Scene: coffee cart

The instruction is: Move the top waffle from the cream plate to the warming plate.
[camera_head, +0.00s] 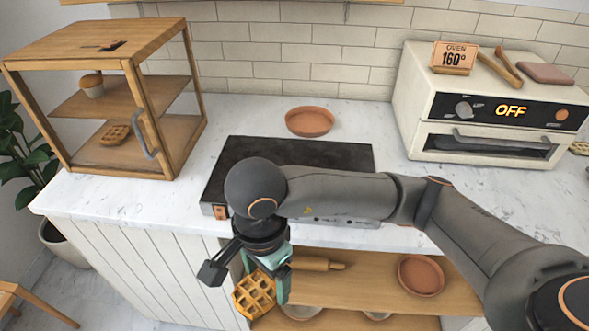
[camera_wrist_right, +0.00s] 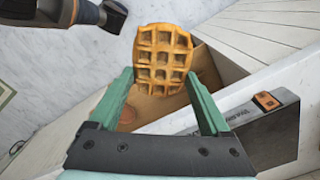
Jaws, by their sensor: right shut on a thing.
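My right gripper (camera_head: 266,282) is shut on a golden waffle (camera_head: 253,297), in front of the counter's front edge and below its top. In the right wrist view the waffle (camera_wrist_right: 163,55) sits between the tips of the green fingers (camera_wrist_right: 160,76). The warming plate, seemingly the dark flat slab (camera_head: 325,155) with a metal front, lies on the counter behind my right arm, which hides part of it. Its top is bare where visible. I cannot make out the cream plate in either view. My left gripper is not in view.
A wooden cabinet (camera_head: 165,110) holding a waffle and a muffin stands at left. A terracotta dish (camera_head: 310,121) sits behind the slab. A toaster oven (camera_head: 490,120) is at right. The open shelf below holds a rolling pin (camera_head: 318,264) and another terracotta dish (camera_head: 421,274).

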